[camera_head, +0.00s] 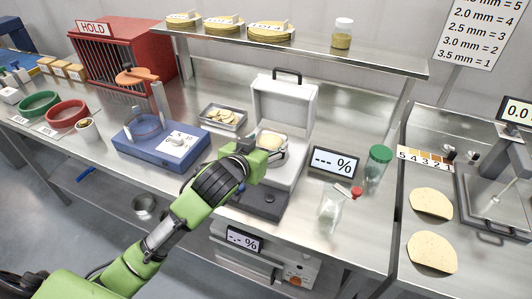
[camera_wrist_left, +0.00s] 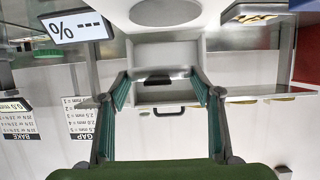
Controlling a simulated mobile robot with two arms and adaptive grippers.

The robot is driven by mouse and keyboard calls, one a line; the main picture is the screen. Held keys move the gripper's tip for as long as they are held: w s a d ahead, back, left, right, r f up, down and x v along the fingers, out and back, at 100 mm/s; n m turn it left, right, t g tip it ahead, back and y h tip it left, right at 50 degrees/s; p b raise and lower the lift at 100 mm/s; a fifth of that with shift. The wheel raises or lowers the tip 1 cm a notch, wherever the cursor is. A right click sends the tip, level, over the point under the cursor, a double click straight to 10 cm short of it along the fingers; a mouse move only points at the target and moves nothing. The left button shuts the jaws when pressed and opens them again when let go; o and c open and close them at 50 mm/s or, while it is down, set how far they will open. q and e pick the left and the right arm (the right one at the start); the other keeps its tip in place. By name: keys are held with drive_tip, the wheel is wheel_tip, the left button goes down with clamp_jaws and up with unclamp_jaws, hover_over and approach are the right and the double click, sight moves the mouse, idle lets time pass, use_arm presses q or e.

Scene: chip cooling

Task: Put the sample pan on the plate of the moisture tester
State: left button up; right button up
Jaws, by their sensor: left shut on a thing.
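The moisture tester (camera_head: 285,100) is a white box with its lid raised and a dark base at the front. Its display (camera_head: 334,162) reads dashes and a percent sign. My left gripper (camera_head: 262,150) is shut on the sample pan (camera_head: 285,150), a shallow pan with pale crumbs, in front of the raised lid. The pan is over the tester's plate area; the gripper hides part of it, and I cannot tell whether it touches the plate. In the left wrist view, upside down, the gripper's fingers (camera_wrist_left: 160,82) face the tester's open white interior (camera_wrist_left: 150,55). My right gripper is not in view.
A blue device (camera_head: 160,145) and a metal tray of chips (camera_head: 222,117) stand left of the tester. A metal shelf (camera_head: 300,52) runs above.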

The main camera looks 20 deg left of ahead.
sight(266, 148)
use_arm(q)
drive_tip(key=w+f, duration=0.1)
drive_tip(key=f, duration=0.1)
drive_tip(key=w+a+f, duration=0.1)
drive_tip(key=w+f, duration=0.1)
drive_tip(key=shift+w+f, duration=0.15)
drive_tip(key=shift+f, duration=0.05)
wheel_tip(266, 148, down, 2)
drive_tip(key=shift+f+p, duration=0.15)
drive_tip(key=shift+p, duration=0.5)
drive_tip(key=shift+f, duration=0.45)
drive_tip(key=shift+f, duration=0.1)
drive_tip(key=o, duration=0.9)
